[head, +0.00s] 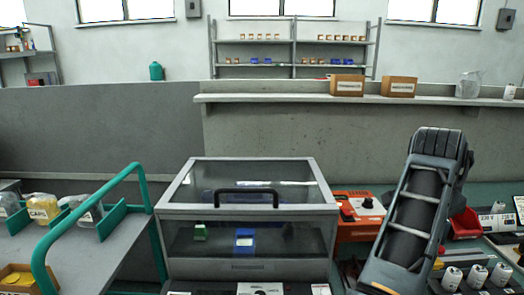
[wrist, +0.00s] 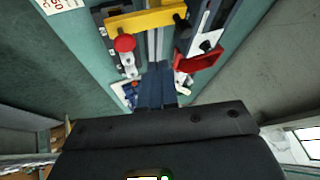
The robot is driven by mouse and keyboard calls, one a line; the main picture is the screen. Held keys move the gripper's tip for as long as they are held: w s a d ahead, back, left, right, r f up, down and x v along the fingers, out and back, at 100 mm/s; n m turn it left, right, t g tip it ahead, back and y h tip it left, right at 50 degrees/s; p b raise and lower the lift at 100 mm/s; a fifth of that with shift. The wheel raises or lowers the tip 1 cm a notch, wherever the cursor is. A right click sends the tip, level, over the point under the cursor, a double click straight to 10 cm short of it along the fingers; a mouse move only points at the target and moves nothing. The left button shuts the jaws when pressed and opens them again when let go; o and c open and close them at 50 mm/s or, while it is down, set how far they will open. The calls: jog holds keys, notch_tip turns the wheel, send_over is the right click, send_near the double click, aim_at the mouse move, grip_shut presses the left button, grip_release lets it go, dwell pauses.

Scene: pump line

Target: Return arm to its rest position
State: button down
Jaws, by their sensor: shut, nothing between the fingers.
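My gripper (wrist: 156,86) shows in the wrist view, with its dark body across the lower half. Its two bluish-grey fingers are together, with nothing between them. Beyond the fingers are a yellow bar (wrist: 146,20), a round red knob (wrist: 124,43) and a red part (wrist: 199,60) on a green surface. I cannot tell how far they are from the fingertips. In the head view, my dark grey arm rises at the right, in front of the bench; the gripper's fingers cannot be made out there.
A clear-lidded case (head: 247,263) with a black handle stands at centre, its lid down. An orange device (head: 359,229) is beside it, close to my arm. A green-railed cart (head: 110,258) is at left. White cylinders (head: 476,278) and a red bin (head: 466,224) are at right.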

jog(key=s+d+f+n+t+h, duration=0.4)
jog(key=s+d+f+n+t, duration=0.3)
jog(key=s+f+n, duration=0.4)
jog(key=s+a+f+n+t+y, duration=0.25)
jog(key=s+a, duration=0.25)
jog(key=s, duration=0.4)
jog(key=s+a+f+n+t+y, duration=0.1)
jog(key=s+a+f+n+y, duration=0.3)
jog(key=s, duration=0.5)
jog(key=s+a+r+y, duration=0.1)
jog(key=s+a+r, duration=0.2)
jog(key=s, duration=0.4)
jog(key=s+a+r+y, duration=0.1)
jog(key=s+a+r, duration=0.1)
jog(key=s+a, duration=0.4)
jog(key=s+a+r+m+y, duration=0.1)
jog(key=s+a+r, duration=0.2)
jog(key=s, duration=0.4)
jog(key=shift+s+a+r, duration=0.3)
jog(key=shift+a+r, duration=0.05)
jog(key=shift+a, duration=0.35)
jog(key=shift+w+f+t, duration=0.1)
jog(key=shift+t, duration=0.15)
